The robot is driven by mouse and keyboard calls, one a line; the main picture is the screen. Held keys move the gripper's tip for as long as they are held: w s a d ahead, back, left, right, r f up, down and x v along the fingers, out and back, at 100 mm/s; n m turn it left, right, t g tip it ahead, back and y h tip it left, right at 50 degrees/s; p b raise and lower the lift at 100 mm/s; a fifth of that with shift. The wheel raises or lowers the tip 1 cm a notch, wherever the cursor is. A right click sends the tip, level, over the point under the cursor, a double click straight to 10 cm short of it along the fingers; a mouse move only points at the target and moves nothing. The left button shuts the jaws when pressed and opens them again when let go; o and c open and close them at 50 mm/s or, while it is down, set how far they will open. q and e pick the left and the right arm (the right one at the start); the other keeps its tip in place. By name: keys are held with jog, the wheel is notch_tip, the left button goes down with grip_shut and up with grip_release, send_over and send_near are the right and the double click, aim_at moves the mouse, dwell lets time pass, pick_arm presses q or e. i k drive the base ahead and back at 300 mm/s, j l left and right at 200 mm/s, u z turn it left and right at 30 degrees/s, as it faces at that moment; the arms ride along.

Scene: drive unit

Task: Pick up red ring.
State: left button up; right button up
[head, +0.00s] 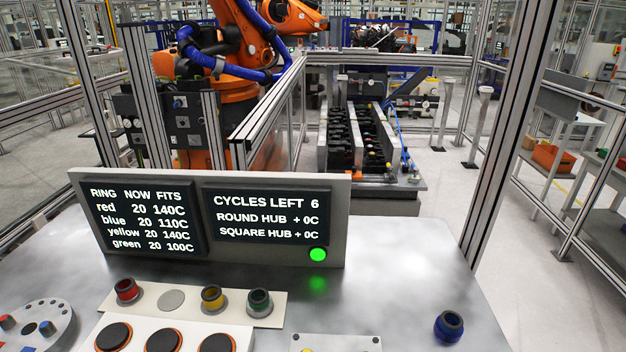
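The red ring (127,289) stands upright at the left end of a cream strip on the metal table. It sits on a dark grey base, and its top is open. A plain grey disc (171,300) lies just right of it, with no ring on it. The yellow ring (212,297) and the green ring (259,302) stand further right on the same strip. The blue ring (448,326) is apart, at the table's right front. Neither of my grippers is in view.
A display board (210,220) stands behind the rings, with a lit green lamp (318,255). A white block with dark round pads (163,341) is in front of the strip. A grey round plate (38,330) with small pegs is at left. The table's right middle is clear.

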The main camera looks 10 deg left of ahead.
aim_at(127, 291)
jog(key=u, duration=1.6)
